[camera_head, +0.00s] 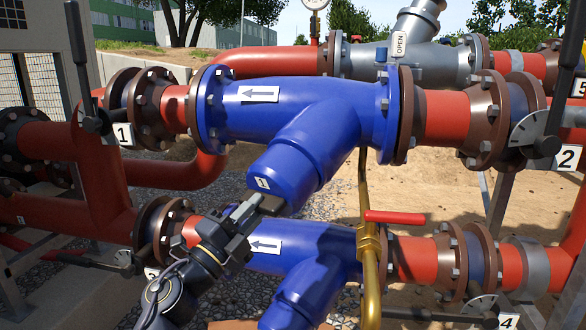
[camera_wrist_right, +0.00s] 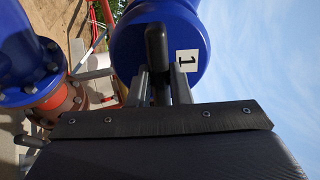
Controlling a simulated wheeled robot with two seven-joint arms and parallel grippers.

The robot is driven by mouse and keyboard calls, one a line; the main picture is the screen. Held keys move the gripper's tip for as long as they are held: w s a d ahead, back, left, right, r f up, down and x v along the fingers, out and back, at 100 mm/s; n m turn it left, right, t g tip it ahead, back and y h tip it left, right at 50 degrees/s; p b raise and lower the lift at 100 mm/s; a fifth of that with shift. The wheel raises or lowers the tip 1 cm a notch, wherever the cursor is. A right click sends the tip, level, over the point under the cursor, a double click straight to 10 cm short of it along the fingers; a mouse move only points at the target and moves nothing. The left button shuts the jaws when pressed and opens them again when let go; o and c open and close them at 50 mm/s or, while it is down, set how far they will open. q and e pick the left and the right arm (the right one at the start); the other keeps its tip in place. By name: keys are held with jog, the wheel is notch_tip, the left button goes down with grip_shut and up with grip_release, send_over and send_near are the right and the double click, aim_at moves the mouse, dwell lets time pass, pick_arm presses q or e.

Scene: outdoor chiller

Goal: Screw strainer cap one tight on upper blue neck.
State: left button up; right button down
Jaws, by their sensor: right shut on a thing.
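The upper blue strainer body (camera_head: 300,105) has a neck (camera_head: 322,132) slanting down and left. Strainer cap one (camera_head: 292,165), blue with a white "1" label, sits at the lower end of that neck, in line with it. I cannot tell how tightly it is seated. My right gripper (camera_head: 250,206) is shut on the cap's dark handle bar. In the right wrist view the cap (camera_wrist_right: 140,62) fills the upper middle, with the dark bar (camera_wrist_right: 155,45) between the fingers (camera_wrist_right: 161,85). The label appears turned sideways there. My left gripper is not in view.
A lower blue strainer (camera_head: 300,240) lies just below and right of my gripper. A brass pipe (camera_head: 370,270) with a red lever (camera_head: 395,217) stands to the right. Red flanged pipes (camera_head: 447,118) and a black lever (camera_head: 80,60) flank the strainer.

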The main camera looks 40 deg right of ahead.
jog(key=m, duration=0.6)
jog(key=shift+w+d+r, duration=0.1)
jog(key=shift+r, duration=0.3)
jog(key=c, duration=1.5)
grip_release()
jog(key=shift+c, duration=0.2)
jog(key=shift+o, duration=1.4)
jog(key=shift+d+f, duration=0.15)
jog(key=shift+d, duration=0.15)
jog(key=shift+o, duration=0.5)
jog(key=shift+a+f, duration=0.1)
jog(key=shift+f, duration=0.05)
jog(key=shift+a, duration=0.1)
